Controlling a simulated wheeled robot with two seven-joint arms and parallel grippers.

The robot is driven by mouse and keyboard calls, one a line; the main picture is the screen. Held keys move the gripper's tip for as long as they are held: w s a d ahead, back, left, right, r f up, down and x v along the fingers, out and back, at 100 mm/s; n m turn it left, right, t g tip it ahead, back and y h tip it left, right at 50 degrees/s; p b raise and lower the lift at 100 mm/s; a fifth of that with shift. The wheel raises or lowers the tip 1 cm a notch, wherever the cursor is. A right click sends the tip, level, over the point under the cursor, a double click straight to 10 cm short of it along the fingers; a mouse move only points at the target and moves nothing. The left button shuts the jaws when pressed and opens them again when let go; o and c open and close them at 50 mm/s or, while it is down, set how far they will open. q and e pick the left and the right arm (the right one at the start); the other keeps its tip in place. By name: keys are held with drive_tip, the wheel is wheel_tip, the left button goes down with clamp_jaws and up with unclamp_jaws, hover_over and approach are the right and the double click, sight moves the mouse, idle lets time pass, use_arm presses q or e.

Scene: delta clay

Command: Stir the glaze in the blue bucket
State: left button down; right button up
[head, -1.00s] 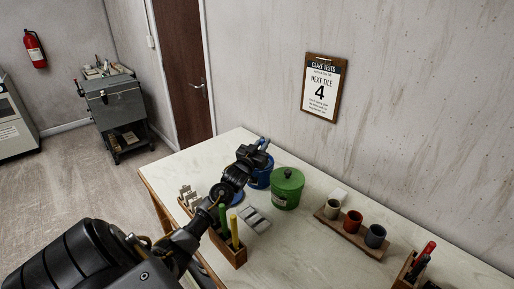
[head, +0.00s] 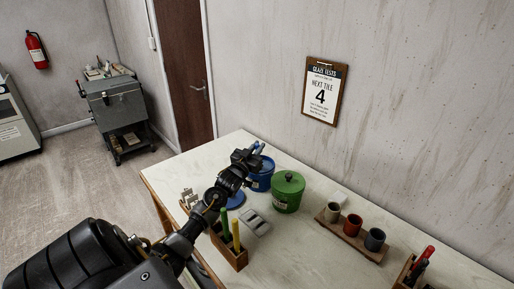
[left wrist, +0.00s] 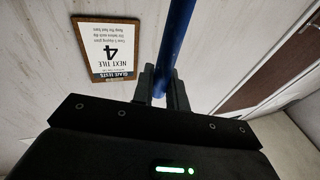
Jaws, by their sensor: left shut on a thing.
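The blue bucket (head: 263,181) stands open on the white table, left of the green lidded bucket. My left gripper (head: 247,157) is over its left rim, shut on a blue stirring stick (head: 258,148). The stick also shows in the left wrist view (left wrist: 177,40), rising between the two fingers (left wrist: 163,85). The stick's lower end and the glaze are hidden from both views. A round blue lid (head: 237,200) lies on the table, partly behind my left arm. My right gripper is out of view.
The green lidded bucket (head: 288,192) stands close beside the blue one. A wooden caddy (head: 232,254) with green and yellow tools is near my arm. A rack (head: 352,238) of small cups stands to the right. A clipboard (head: 323,90) hangs on the wall.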

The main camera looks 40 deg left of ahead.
use_arm(q)
wheel_tip(320, 180, up, 10)
drive_tip(key=s+p, duration=0.1)
drive_tip(key=p, duration=0.9)
drive_tip(key=shift+s+d, duration=0.4)
drive_tip(key=shift+d, duration=0.05)
drive_tip(key=shift+r, duration=0.1)
idle(0.4)
drive_tip(key=shift+r+p, duration=0.95)
drive_tip(key=shift+r, duration=0.95)
